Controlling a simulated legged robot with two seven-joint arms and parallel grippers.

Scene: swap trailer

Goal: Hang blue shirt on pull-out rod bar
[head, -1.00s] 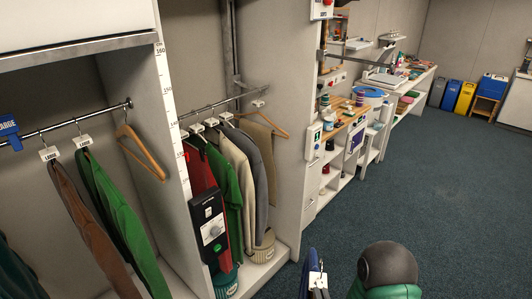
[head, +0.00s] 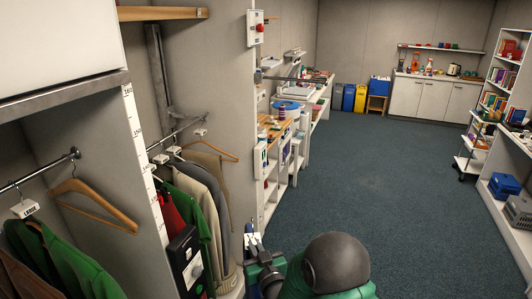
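A thin dark bar (head: 290,79) juts right from the cabinet's end panel, under a box with a red button; it looks like the pull-out rod, though I cannot be sure. My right gripper (head: 262,268), green and dark, is low in the head view, beside the cabinet's end panel. A small blue and white piece (head: 251,237) shows at its tip, apparently the top of the blue shirt on its hanger. The gripper appears shut on it; the fingertips are hard to make out and most of the shirt is hidden. My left gripper is not in view.
The left bay has a rod (head: 40,170) with an empty wooden hanger (head: 92,205) and a green garment (head: 55,262). The middle bay's rod (head: 178,133) carries several garments. A work counter (head: 285,125) stands beyond the panel. Open blue carpet (head: 380,180) lies to the right.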

